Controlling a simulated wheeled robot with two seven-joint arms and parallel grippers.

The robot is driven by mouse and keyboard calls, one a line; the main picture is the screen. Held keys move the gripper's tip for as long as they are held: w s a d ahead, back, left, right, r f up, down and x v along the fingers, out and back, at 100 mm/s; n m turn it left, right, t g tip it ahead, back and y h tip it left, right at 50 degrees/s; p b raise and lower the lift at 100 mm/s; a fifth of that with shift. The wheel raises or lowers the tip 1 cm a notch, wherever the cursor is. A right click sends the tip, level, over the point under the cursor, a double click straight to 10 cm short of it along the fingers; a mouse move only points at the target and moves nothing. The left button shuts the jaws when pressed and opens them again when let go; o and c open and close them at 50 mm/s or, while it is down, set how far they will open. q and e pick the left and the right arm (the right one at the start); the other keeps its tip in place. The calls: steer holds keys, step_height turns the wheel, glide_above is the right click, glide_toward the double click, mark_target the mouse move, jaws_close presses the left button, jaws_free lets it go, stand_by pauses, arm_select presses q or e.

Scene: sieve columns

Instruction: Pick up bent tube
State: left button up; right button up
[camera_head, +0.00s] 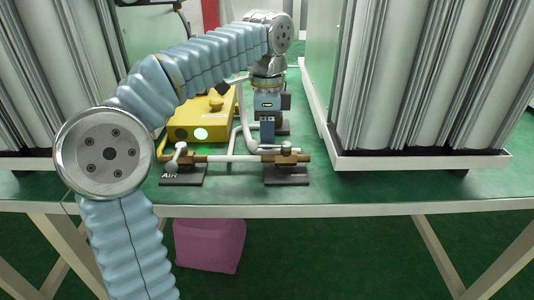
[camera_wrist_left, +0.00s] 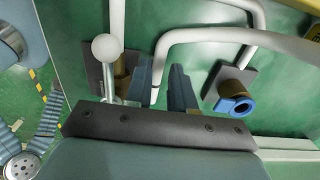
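A white bent tube (camera_wrist_left: 225,36) shows in the left wrist view. It runs in from the right, curves, and one leg comes down toward the gap between my left fingers. In the head view white tubing (camera_head: 247,128) stands just left of my left gripper (camera_head: 267,138), which points down over the table. In the left wrist view my left gripper (camera_wrist_left: 162,84) has its fingers apart, with a narrow gap beside the tube leg. I cannot tell whether either finger touches the tube. My right gripper is not in view.
Two dark stands carry brown fittings: one with a white ball lever (camera_wrist_left: 106,47), one with a blue ring (camera_wrist_left: 236,106). A yellow box (camera_head: 203,118) stands behind. Grey columns in a white tray (camera_head: 420,160) fill the right. A pink box (camera_head: 209,243) is below the table.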

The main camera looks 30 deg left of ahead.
arm_select(q)
step_height(320, 180, down, 2)
steer(key=shift+f, duration=0.25)
jaws_close()
steer(key=shift+r, duration=0.1)
